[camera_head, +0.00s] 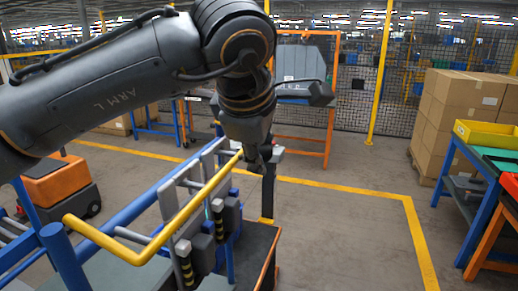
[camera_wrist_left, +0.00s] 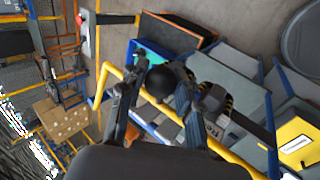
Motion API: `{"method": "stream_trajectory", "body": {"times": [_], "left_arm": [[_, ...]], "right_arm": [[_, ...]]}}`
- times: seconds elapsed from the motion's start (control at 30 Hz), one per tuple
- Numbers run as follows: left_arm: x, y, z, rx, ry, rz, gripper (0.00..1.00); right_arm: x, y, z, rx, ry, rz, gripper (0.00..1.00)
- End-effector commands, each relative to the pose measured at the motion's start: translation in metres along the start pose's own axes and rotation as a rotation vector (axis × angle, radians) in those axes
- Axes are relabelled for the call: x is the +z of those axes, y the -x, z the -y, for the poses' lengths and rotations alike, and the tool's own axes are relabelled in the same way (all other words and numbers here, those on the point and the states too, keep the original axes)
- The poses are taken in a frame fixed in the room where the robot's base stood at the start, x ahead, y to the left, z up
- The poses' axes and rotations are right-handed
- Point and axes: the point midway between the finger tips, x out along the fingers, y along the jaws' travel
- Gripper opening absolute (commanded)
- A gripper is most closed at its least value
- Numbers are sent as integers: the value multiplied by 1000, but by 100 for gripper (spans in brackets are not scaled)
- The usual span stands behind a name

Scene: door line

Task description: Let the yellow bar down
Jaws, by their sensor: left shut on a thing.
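The yellow bar (camera_head: 190,211) is a bent tube in the head view. It runs from a near bend above the blue rail (camera_head: 110,225) to its far part beside my left gripper (camera_head: 262,165). In the left wrist view, the yellow bar (camera_wrist_left: 228,155) crosses behind and between the fingers of my left gripper (camera_wrist_left: 161,84). A round black knob (camera_wrist_left: 162,77) sits between the fingertips, close to the bar, and the gripper is shut on it. How the knob joins the bar is hidden. My right gripper is out of view.
Grey fixtures (camera_head: 207,247) with striped marks stand under the bar. A blue bench with a yellow tray (camera_head: 487,134) and stacked cartons (camera_head: 462,115) are at right. A mesh fence closes the back.

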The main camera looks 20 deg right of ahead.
Motion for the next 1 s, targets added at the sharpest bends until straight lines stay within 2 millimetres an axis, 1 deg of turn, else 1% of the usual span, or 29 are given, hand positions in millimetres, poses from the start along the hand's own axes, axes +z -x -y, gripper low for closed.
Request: {"method": "stream_trajectory", "body": {"times": [0.03, 0.2, 0.7, 0.73, 0.77, 0.8, 0.83, 1.0], "left_arm": [[1, -5, 4, -5, 0, 3, 0], [1, -9, 7, -6, 0, 4, 0], [2, -10, 8, -8, -1, 6, 0], [2, -10, 8, -8, -1, 6, 35], [2, -10, 8, -8, -1, 6, 41], [2, -10, 8, -7, -1, 6, 49], [1, -10, 8, -7, -1, 5, 55], [1, -9, 7, -5, 0, 4, 56]], "right_arm": [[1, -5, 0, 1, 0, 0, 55], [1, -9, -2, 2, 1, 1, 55], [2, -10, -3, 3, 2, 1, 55], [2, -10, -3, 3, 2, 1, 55], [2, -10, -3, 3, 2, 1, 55], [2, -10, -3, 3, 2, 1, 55], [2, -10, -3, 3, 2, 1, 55], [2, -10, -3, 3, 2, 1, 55]]}}
